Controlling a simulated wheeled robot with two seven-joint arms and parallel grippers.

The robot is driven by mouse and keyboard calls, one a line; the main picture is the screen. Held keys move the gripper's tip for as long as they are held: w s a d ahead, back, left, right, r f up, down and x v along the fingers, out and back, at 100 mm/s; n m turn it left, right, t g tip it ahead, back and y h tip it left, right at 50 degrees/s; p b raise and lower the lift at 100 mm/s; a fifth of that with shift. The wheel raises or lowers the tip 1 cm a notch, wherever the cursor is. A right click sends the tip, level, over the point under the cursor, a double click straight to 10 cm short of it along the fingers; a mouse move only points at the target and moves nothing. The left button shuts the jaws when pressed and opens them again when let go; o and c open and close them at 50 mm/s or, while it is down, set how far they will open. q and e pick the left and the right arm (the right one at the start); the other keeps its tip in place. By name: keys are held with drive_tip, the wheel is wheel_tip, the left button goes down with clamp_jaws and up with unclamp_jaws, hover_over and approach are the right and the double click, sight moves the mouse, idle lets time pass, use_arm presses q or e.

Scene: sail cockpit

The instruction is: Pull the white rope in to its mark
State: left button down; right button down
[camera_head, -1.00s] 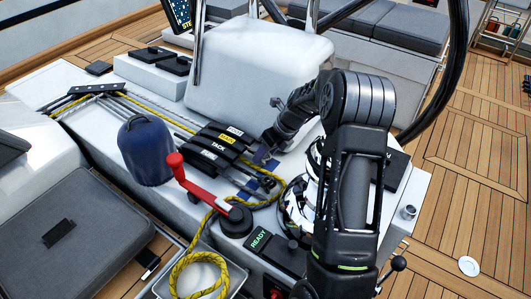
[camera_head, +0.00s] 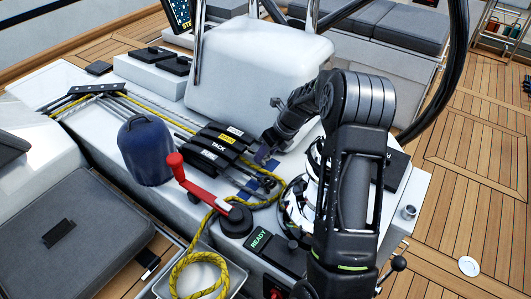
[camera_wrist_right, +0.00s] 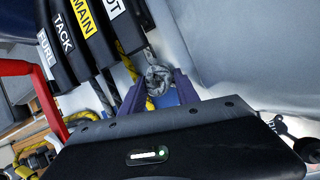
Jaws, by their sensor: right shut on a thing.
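The white rope (camera_wrist_right: 158,78) shows in the right wrist view as a greyish-white length coming out from the end of the row of black clutches. My right gripper (camera_wrist_right: 160,92) is shut on this rope, close to the clutches. In the head view my right gripper (camera_head: 264,155) is just right of the black clutches (camera_head: 221,144), and the rope is too small there to make out clearly. The clutches carry labels, with FURL, TACK and MAIN readable and one partly cut off. I cannot make out the rope's mark. My left gripper is not in view.
A red winch handle (camera_head: 191,185) stands in front of the clutches, beside a blue hood (camera_head: 146,152). A yellow rope (camera_head: 210,262) runs past the clutches into a tray. A READY display (camera_head: 258,241) sits near my right arm. A white housing (camera_head: 258,68) rises behind.

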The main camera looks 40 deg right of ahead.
drive_tip(key=s, duration=0.2)
drive_tip(key=s+d, duration=0.1)
drive_tip(key=s, duration=0.1)
drive_tip(key=s+d+p, duration=0.1)
drive_tip(key=s, duration=0.2)
drive_tip(key=shift+s+d, duration=0.1)
drive_tip(key=c, duration=1.2)
unclamp_jaws()
drive_tip(key=shift+v, duration=3.95)
drive_tip(key=shift+p, duration=0.3)
